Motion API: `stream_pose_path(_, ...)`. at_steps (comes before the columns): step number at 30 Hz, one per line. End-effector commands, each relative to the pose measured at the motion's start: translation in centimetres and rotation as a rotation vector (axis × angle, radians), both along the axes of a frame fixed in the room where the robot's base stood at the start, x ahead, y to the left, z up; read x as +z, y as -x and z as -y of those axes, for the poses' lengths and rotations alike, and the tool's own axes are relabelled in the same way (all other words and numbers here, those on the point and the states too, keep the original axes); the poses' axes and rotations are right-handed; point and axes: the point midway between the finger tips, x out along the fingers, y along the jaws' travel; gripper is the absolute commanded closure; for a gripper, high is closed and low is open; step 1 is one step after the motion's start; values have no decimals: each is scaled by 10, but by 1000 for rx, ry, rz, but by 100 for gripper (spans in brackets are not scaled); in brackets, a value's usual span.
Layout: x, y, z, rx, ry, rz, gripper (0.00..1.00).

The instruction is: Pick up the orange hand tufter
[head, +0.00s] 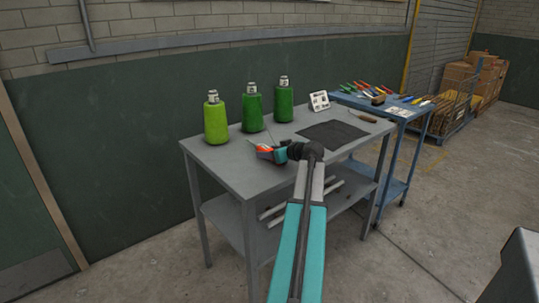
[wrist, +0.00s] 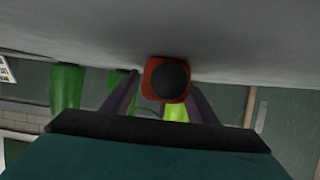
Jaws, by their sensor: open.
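The orange hand tufter (wrist: 168,80) shows end-on in the wrist view as an orange body with a round dark end. It lies on the grey table (head: 228,168) near the front edge; in the head view only a small orange part (head: 264,148) shows at my gripper (head: 268,153). In the wrist view the two dark fingers of my gripper (wrist: 164,85) are open, one on each side of the tufter. I cannot tell whether they touch it. Its far end is hidden.
A dark mat (head: 331,134), a white card (head: 319,101) and a wooden-handled tool (head: 362,117) lie to the right. A blue table (head: 400,108) with several tools stands beyond.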

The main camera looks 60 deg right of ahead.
Motion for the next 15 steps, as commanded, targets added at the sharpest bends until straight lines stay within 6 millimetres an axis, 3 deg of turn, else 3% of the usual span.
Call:
stream_pose_path(10, 0, 1, 0, 0, -1, 0, 49)
stream_pose_path(15, 0, 1, 0, -1, -1, 0, 77)
